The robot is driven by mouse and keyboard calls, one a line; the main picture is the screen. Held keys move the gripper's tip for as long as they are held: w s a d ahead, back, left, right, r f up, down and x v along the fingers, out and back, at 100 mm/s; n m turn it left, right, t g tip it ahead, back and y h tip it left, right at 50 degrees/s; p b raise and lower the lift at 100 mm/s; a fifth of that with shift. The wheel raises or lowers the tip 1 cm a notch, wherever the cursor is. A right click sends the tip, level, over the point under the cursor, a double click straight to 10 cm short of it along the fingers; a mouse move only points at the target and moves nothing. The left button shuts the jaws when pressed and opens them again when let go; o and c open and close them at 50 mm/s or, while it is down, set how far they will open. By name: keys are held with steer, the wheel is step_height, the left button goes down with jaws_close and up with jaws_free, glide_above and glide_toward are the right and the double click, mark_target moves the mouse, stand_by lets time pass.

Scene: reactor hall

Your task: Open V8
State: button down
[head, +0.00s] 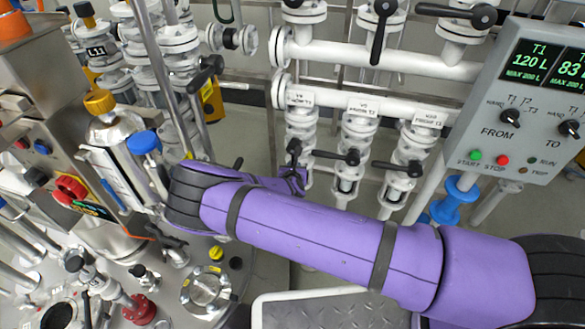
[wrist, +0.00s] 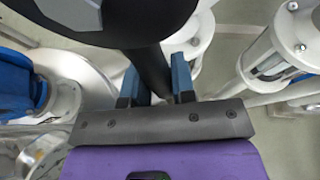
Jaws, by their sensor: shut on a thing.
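The valve under the leftmost label of the lower white pipe, which appears to read V8, is a white flanged valve (head: 301,122) with a black lever (head: 294,149). My gripper (head: 297,170) is at this lever, at the end of my purple arm, which covers part of the lower valve. In the wrist view, my gripper (wrist: 156,84) has its two blue-tipped fingers on either side of a black lever (wrist: 152,58) and is shut on it. The lever's thick dark end fills the top of that view.
Close to the right stand a valve labelled V9 (head: 356,128) and another (head: 413,143), each with a black lever. A grey control panel (head: 520,95) is at the right. Steel equipment crowds the left.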

steer(key=shift+d, duration=0.1)
steer(key=c, duration=1)
jaws_free()
steer(key=shift+o, duration=0.2)
steer(key=shift+s, duration=0.15)
steer(key=v, duration=1)
steer(key=shift+s, duration=0.25)
steer(key=shift+r, duration=0.1)
